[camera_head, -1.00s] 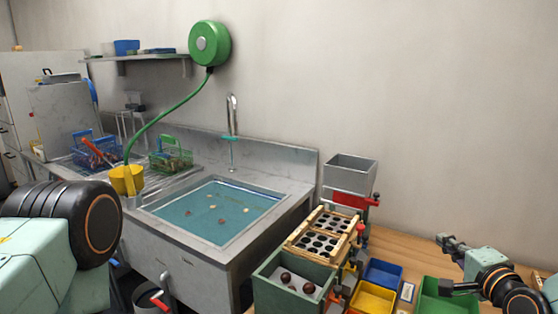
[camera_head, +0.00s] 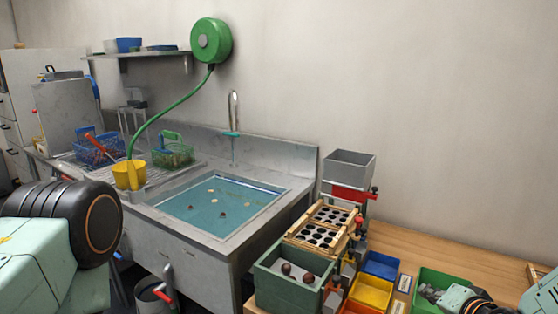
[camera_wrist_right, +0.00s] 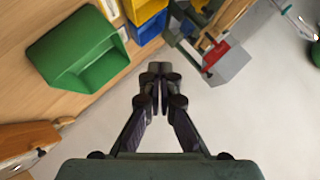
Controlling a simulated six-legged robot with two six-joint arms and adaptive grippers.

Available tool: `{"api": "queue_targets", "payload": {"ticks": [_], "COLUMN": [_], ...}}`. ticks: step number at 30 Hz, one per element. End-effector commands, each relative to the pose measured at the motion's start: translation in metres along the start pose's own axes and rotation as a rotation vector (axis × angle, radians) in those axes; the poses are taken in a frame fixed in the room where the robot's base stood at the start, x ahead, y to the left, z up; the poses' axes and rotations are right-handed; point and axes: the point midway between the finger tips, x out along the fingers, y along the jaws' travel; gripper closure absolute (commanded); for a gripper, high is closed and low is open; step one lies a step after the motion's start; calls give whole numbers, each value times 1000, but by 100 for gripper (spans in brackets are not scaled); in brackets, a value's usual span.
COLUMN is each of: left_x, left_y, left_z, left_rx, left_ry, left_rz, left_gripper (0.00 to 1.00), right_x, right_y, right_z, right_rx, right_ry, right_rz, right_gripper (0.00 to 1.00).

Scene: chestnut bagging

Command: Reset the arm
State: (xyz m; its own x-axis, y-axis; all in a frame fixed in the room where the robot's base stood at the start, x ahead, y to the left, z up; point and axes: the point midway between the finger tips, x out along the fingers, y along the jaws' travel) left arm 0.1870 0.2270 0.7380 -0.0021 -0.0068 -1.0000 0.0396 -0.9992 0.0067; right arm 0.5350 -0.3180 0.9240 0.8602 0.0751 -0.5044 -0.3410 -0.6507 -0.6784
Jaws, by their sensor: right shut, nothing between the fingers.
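My right gripper (camera_head: 430,293) is low at the right edge of the head view, in front of the green bin (camera_head: 424,273). In the right wrist view its fingers (camera_wrist_right: 160,76) are together with nothing between them. There the green bin (camera_wrist_right: 78,50) is empty and lies to the left of the fingers, apart from them. My left arm fills the lower left of the head view, and its gripper is out of the picture.
A blue bin (camera_head: 381,265) and a yellow bin (camera_head: 371,292) stand beside a green box (camera_head: 264,286) holding dark chestnuts (camera_head: 308,278). A wooden frame with round holes (camera_head: 332,215) is behind. Left is a water-filled sink (camera_head: 240,205). Bare tabletop (camera_head: 460,262) lies behind the green bin.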

Motion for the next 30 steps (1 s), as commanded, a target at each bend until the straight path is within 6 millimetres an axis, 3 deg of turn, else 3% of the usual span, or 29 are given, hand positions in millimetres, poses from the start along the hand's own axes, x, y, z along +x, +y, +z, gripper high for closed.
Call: {"api": "queue_targets", "payload": {"ticks": [1,8,12,15,21,30], "left_x": [5,18,28,35,45,46], "left_y": [0,0,0,0,0,0], "left_z": [0,0,0,0,0,0], "left_rx": [0,0,0,0,0,0], "left_ry": [0,-1,-1,-1,-1,-1], "left_rz": [0,0,0,0,0,0], "left_gripper": [60,60,60,60,60,60], "right_x": [-2,-42,-85,-119,-167,-176], "right_y": [15,90,138,169,210,219], "right_z": [31,157,225,264,314,325], "right_rx": [-68,-369,-520,-597,-691,-701], "right_ry": [-66,-383,-589,-725,-900,-936], "right_rz": [52,266,375,444,512,521], "right_gripper": [100,100,100,100,100,100]}}
